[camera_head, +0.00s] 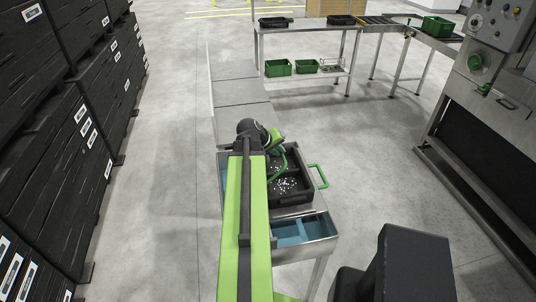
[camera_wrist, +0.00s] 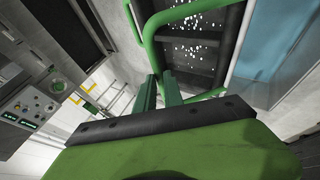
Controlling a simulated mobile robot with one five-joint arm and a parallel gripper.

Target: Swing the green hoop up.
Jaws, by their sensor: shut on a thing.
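The green hoop (camera_head: 284,163) is a bent tube over a black tray (camera_head: 302,198) that holds scattered white bits. In the wrist view the hoop (camera_wrist: 152,50) runs down between my fingers, with the dark tray and white bits behind it. My gripper (camera_head: 275,143) is at the hoop, above the tray's far left part. In the wrist view my gripper (camera_wrist: 158,84) is shut on the hoop's tube. My arm hides the left part of the tray and some of the hoop in the head view.
A second green handle (camera_head: 320,176) sticks out at the tray's right side. The tray sits on a metal stand (camera_head: 315,246) with blue basins. Black crates (camera_head: 45,110) line the left. A control panel (camera_head: 500,25) stands right. Floor (camera_head: 385,170) between stand and machine is clear.

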